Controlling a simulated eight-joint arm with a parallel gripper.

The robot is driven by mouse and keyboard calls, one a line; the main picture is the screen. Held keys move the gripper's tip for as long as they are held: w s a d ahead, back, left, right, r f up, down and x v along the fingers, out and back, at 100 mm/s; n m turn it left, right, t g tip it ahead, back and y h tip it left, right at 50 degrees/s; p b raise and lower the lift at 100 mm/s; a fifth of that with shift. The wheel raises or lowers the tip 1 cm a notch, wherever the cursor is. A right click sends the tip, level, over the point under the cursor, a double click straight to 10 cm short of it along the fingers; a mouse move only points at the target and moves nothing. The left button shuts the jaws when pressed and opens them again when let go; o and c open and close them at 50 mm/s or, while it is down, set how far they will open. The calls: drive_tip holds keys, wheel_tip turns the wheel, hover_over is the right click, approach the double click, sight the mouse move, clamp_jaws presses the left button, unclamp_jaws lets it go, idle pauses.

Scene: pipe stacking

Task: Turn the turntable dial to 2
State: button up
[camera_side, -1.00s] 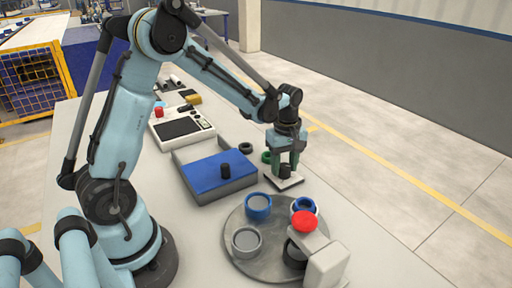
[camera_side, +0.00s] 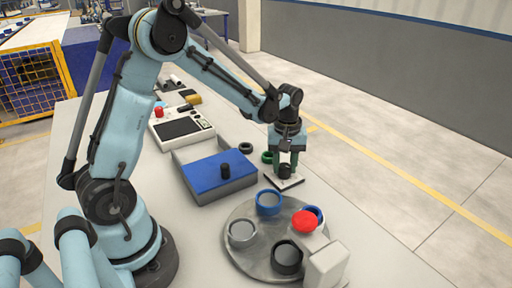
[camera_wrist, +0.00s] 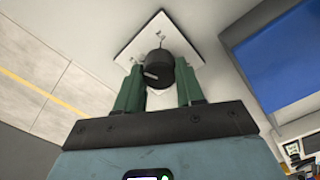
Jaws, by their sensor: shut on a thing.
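The dial is a black knob (camera_wrist: 158,68) on a small white square plate (camera_wrist: 186,24). In the wrist view the knob sits between the two green fingers of my gripper (camera_wrist: 160,84), which are shut on it. A pale mark shows on the knob's side. In the side view my gripper (camera_side: 285,168) is over the plate (camera_side: 287,183). The turntable (camera_side: 242,264) is a grey disc in front of the plate. It bears a blue ring (camera_side: 268,202), a grey ring (camera_side: 242,234), a black ring (camera_side: 287,257) and another blue ring partly hidden by a red cap. The dial's numbers are not readable.
A red-topped grey post (camera_side: 325,265) stands over the turntable's right edge. A blue-lidded box (camera_side: 220,176) with a black knob is left of my gripper. Green (camera_side: 267,157) and black (camera_side: 246,147) rings lie behind. A control panel (camera_side: 182,128) stands farther back.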

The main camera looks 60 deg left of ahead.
sight(285, 165)
drive_tip(key=m, duration=1.3)
drive_tip(key=shift+d, duration=0.1)
drive_tip(key=shift+m, duration=0.4)
drive_tip(key=o, duration=1)
drive_tip(key=shift+o, duration=0.2)
wheel_tip(285, 165, up, 12)
